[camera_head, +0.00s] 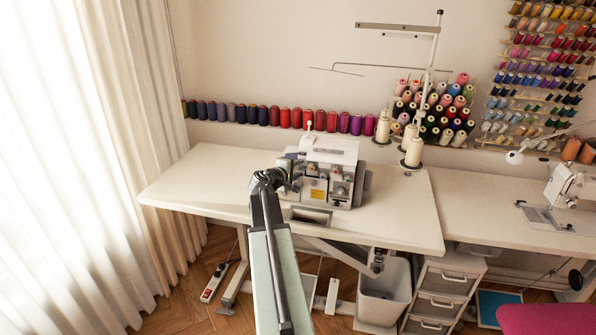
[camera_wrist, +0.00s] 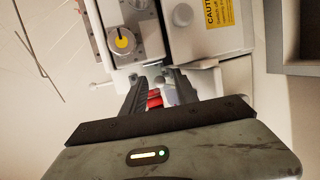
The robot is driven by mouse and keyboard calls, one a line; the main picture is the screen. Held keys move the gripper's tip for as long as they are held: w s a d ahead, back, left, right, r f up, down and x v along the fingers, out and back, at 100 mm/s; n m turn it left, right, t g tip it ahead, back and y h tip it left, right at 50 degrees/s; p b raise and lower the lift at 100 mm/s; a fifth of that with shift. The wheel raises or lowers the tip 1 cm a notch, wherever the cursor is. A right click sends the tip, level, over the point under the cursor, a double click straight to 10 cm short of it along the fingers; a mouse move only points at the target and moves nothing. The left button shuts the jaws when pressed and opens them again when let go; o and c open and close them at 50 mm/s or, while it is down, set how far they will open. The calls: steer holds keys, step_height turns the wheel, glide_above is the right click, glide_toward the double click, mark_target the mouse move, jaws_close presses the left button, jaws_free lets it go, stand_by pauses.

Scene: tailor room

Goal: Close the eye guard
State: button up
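The white sewing machine (camera_head: 330,165) stands on the pale table, with coloured dials and a yellow label on its front. My gripper (camera_head: 287,183) is at its left front side. In the wrist view the machine (camera_wrist: 185,45) fills the top, with a yellow-marked dial and a yellow caution label. The two dark fingers of my gripper (camera_wrist: 158,80) are apart, with their tips close to the machine's lower parts. A small red part shows between the fingers; I cannot tell whether they touch it. I cannot make out the eye guard clearly.
The table (camera_head: 200,185) is clear to the left of the machine. A thread stand (camera_head: 430,90) with cones (camera_head: 414,152) rises behind it on the right. A row of spools (camera_head: 270,117) lines the wall. A second sewing machine (camera_head: 572,187) is at the far right.

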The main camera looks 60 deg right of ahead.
steer(key=c, duration=0.7)
steer(key=shift+s+a, duration=0.1)
jaws_close()
steer(key=shift+w+m+g, duration=0.2)
steer(key=shift+m+g, duration=0.2)
steer(key=shift+g, duration=0.1)
steer(key=shift+w+d+m+g+y, duration=0.2)
steer(key=shift+w+m+g, duration=0.3)
steer(key=shift+m+g, duration=0.35)
steer(key=shift+w+d+m+g+y, duration=0.1)
steer(key=shift+w+d+m+g, duration=0.15)
steer(key=shift+w+m+g, duration=0.55)
steer(key=shift+s+d+m+g+y, duration=0.15)
steer(key=shift+m+g+y, duration=0.1)
steer(key=shift+m+g, duration=0.4)
steer(key=shift+w+d+m+g+y, duration=0.1)
steer(key=shift+m+g+y, duration=0.2)
steer(key=shift+g, duration=0.6)
steer(key=shift+s, duration=0.1)
